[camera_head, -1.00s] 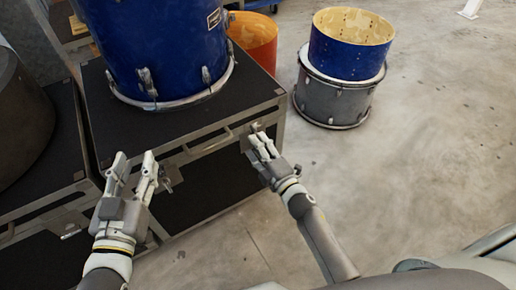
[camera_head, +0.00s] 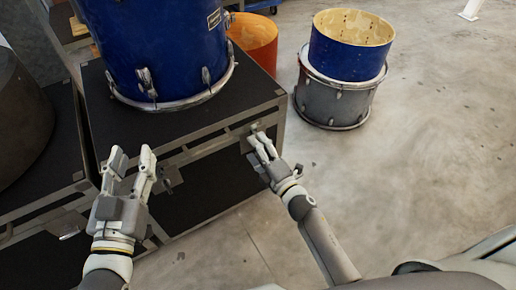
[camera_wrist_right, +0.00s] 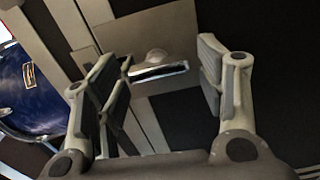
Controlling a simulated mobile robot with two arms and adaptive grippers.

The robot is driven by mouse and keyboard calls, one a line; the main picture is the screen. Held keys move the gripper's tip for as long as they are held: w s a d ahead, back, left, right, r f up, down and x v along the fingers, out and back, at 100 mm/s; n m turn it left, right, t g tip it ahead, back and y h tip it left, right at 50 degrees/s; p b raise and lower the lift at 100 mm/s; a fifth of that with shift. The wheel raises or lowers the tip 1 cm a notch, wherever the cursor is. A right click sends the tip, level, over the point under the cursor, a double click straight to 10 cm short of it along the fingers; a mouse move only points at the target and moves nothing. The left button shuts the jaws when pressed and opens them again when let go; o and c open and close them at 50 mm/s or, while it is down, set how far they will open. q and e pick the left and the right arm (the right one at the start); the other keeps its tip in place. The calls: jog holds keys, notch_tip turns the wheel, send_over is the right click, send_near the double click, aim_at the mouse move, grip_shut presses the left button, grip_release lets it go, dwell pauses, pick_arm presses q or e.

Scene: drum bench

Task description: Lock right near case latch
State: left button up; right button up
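The black case (camera_head: 212,185) with metal edges stands in front of me. Its right near latch (camera_wrist_right: 158,68) shows in the right wrist view as a metal plate with a shiny protruding lever, lying between my right gripper's fingers. My right gripper (camera_head: 262,146) is at the case's right front corner, and its fingers are spread in the right wrist view (camera_wrist_right: 165,85), with a gap on each side of the lever. My left gripper (camera_head: 131,168) is open and empty in front of the left latch (camera_head: 167,178). In the head view my right fingers partly hide the right latch.
A large blue drum (camera_head: 160,45) stands on the case lid. A grey drum (camera_head: 333,98) with a blue shell (camera_head: 348,52) on top stands on the floor to the right. An orange drum (camera_head: 254,40) is behind.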

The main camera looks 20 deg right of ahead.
dwell(0.3)
jog(key=v, duration=1.2)
